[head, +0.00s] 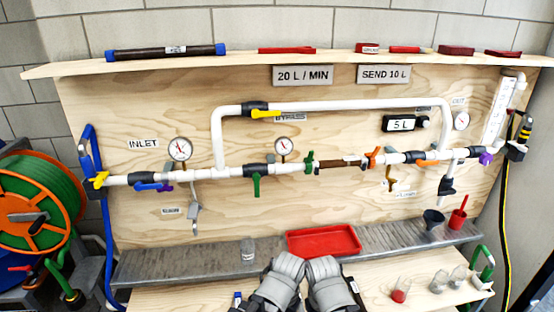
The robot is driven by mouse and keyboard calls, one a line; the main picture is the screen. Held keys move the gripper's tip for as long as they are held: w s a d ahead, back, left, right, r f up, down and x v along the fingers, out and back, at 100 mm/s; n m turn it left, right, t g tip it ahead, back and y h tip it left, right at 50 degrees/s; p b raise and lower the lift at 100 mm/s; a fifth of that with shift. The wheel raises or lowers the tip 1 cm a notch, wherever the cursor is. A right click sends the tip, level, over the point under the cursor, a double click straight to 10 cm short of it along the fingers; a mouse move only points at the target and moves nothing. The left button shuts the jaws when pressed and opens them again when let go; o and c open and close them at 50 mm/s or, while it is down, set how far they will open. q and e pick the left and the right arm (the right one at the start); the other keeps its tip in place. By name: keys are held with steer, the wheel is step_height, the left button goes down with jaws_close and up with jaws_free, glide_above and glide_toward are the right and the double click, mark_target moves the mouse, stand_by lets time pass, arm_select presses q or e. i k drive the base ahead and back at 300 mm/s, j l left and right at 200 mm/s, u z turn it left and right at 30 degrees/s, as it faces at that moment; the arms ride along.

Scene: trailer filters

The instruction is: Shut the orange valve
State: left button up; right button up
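The orange valve handle (430,163) is on the right part of the white pipe run, beside a black valve body (413,157). The handle looks roughly in line with the pipe, just below it. Another orange piece (373,157) sits on the pipe farther left, near a brown section; its kind is unclear. My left gripper (287,262) and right gripper (323,264) are side by side at the bottom middle, in front of the red tray, well away from the orange valve. Their fingers are not clear enough to show open or shut.
A red tray (323,241) and a glass jar (248,250) are on the grey shelf (190,262). A dark funnel (433,219) and a red cup (457,219) stand at right. Blue (150,186), green (257,187) and yellow (266,114) handles sit on other valves.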

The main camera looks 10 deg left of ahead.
mark_target(429, 163)
steer(key=i+l+z, duration=0.25)
steer(key=l, duration=0.35)
steer(key=i+l+z, duration=0.2)
steer(key=i+l, duration=0.3)
